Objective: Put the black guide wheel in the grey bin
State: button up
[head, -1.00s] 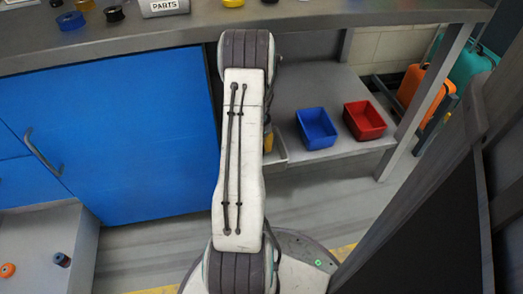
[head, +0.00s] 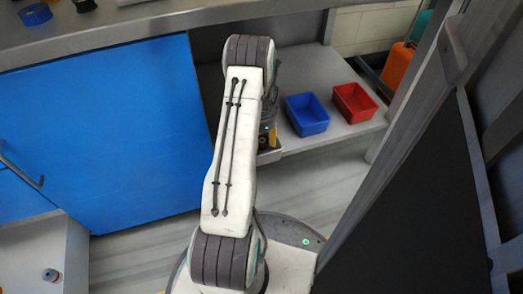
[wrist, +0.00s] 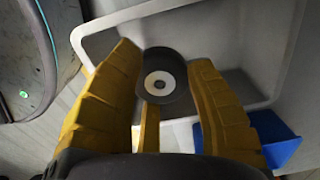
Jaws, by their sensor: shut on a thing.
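The black guide wheel (wrist: 178,104), with a pale hub, is between the yellow fingertips of my gripper (wrist: 160,78) in the wrist view. My gripper is shut on it. Behind the wheel in that view is the open grey bin (wrist: 88,38), with its rim around the wheel and the fingertips. I cannot tell how far above the bin's floor the wheel is. In the head view my gripper (head: 267,138) is partly hidden by my arm, and only an edge of the grey bin (head: 270,157) shows.
A blue bin (head: 307,114) and a red bin (head: 354,102) stand to the right of the grey bin on the low shelf (head: 345,132). The blue bin also shows in the wrist view (wrist: 276,140). A dark panel (head: 410,200) stands at the right. The worktop overhangs the shelf.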

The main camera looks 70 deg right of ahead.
jog(key=shift+f+b, duration=1.05)
jog(key=shift+f, duration=1.3)
jog(key=shift+f, duration=0.15)
jog(key=o, duration=0.8)
notch_tip(320, 180, up, 12)
jog(key=p, duration=0.5)
jog(key=shift+a, duration=0.15)
